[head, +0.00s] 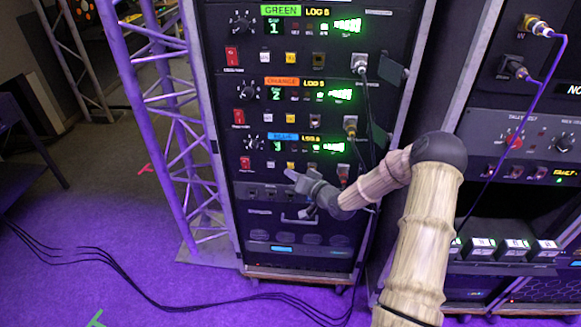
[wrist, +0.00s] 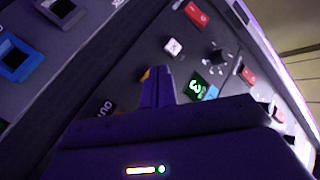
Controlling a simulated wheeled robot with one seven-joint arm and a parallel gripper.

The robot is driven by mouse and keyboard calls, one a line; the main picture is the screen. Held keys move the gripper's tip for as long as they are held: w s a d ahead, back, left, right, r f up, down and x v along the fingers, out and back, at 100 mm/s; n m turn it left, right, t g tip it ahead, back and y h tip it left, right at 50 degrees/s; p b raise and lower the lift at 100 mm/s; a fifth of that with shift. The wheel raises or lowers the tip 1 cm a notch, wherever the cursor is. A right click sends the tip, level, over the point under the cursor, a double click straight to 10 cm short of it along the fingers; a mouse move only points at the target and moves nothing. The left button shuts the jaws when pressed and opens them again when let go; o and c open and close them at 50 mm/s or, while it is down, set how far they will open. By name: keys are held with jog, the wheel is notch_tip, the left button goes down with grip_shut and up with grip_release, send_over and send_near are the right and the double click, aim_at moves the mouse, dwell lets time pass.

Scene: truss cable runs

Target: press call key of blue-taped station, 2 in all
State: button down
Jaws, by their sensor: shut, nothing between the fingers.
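The blue-taped station is the lowest of three lit rows in the rack; its blue tape (head: 283,137) reads BLUE and sits above a green "3". Below it are a red switch (head: 245,162), a white key (head: 270,165) and a yellow key (head: 291,165). My gripper (head: 288,174) is shut and empty, its tips just below the yellow key. In the wrist view the fingers (wrist: 161,80) point at the panel, with a yellow key (wrist: 146,73) partly hidden beside the tip and a white key (wrist: 173,47) apart. Contact cannot be told. Which key is the call key is unreadable.
The green (head: 280,10) and orange (head: 281,83) stations sit above with similar keys. Cables hang from plugs (head: 359,64) on the right of the rack. A truss (head: 180,140) stands left, a second rack (head: 520,125) right. Black cables (head: 120,268) lie on the floor.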

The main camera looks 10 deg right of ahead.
jog(key=shift+w, duration=0.15)
jog(key=shift+w+d, duration=0.1)
jog(key=shift+w, duration=0.15)
jog(key=shift+w+d, duration=0.15)
jog(key=shift+w, duration=0.2)
dwell(0.8)
jog(key=shift+s, duration=0.1)
jog(key=shift+s+a, duration=0.25)
jog(key=shift+s, duration=0.45)
jog(key=s, duration=0.1)
jog(key=s+a, duration=0.1)
jog(key=s, duration=0.2)
jog(key=shift+s+a, duration=0.25)
jog(key=shift+s, duration=0.1)
dwell(0.3)
dwell(0.6)
